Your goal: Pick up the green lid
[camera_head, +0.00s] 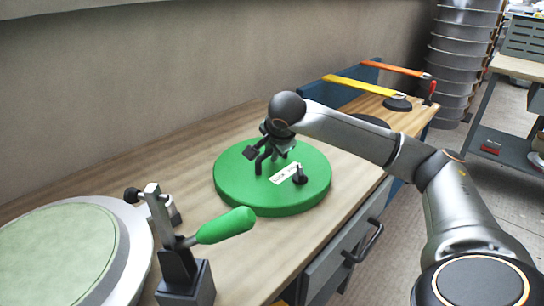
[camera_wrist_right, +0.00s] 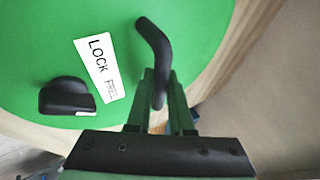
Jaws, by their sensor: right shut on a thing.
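The round green lid (camera_head: 235,181) lies flat on, or just above, the wooden bench (camera_head: 245,257) in the middle of the head view; I cannot tell which. It bears a white label reading LOCK and FREE, a black knob (camera_head: 299,175) and a bent black handle (camera_head: 264,156). My right gripper (camera_head: 268,150) reaches in over the lid from the right and is shut on the handle. In the right wrist view the handle (camera_wrist_right: 153,45) runs between the fingers (camera_wrist_right: 160,85), with the green lid surface (camera_wrist_right: 205,35) behind it. My left gripper is not in view.
A clamp with a green handle (camera_head: 225,226) stands at the near left, beside a round mould (camera_head: 55,250) with a pale green face. Orange (camera_head: 395,68) and yellow (camera_head: 362,86) straps lie at the far end. A wall runs behind the bench.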

